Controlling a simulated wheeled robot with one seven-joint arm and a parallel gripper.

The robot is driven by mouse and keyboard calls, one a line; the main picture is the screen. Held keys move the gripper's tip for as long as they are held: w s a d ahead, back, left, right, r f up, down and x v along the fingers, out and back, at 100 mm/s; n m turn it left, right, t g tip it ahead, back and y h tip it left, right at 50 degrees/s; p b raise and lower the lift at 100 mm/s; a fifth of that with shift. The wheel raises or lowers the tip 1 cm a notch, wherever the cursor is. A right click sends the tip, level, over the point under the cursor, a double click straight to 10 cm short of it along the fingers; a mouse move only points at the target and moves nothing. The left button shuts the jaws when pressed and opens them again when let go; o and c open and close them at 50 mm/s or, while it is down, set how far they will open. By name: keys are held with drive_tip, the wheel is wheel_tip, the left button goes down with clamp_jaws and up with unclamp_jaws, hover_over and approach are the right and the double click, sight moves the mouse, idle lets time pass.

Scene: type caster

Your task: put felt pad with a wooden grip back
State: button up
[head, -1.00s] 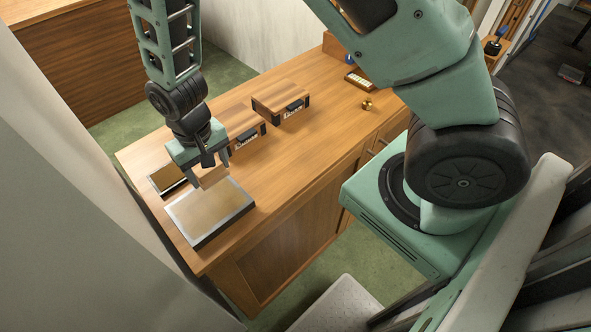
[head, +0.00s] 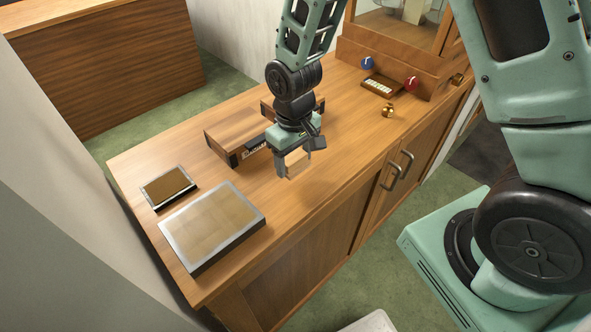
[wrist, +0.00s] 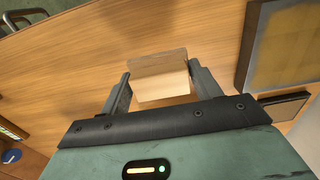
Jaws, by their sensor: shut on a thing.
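My gripper (head: 293,172) is shut on a pale wooden block, the felt pad with a wooden grip (head: 298,162). It holds the pad above the bench, in front of the wooden boxes. In the wrist view the pad (wrist: 162,88) sits between the two fingers, its pale wood side showing; I cannot make out the felt. Any gap between pad and bench top is hard to judge.
A large tan panel in a grey frame (head: 214,226) and a smaller dark-framed one (head: 167,187) lie at the left of the bench (head: 335,160). A labelled wooden box (head: 236,135) stands behind my gripper. A slotted tray (head: 381,86) and brass knob (head: 388,110) are right.

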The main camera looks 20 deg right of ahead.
sight(294, 180)
drive_tip(key=shift+f+p, duration=0.3)
drive_tip(key=shift+f, duration=1.9)
drive_tip(key=shift+f, duration=0.15)
drive_tip(key=o, duration=1)
drive_tip(key=shift+o, duration=0.2)
wheel_tip(294, 180, up, 12)
drive_tip(key=shift+f+b, duration=0.1)
drive_tip(key=shift+b, duration=0.8)
drive_tip(key=s+a+r+n, duration=0.2)
drive_tip(key=s+a+r, duration=0.1)
drive_tip(key=s, duration=0.7)
drive_tip(key=s+a+r+n, duration=0.2)
drive_tip(key=s+r, duration=0.3)
drive_tip(key=s, duration=0.5)
drive_tip(key=shift+a+y, duration=0.3)
drive_tip(key=shift+a, duration=0.4)
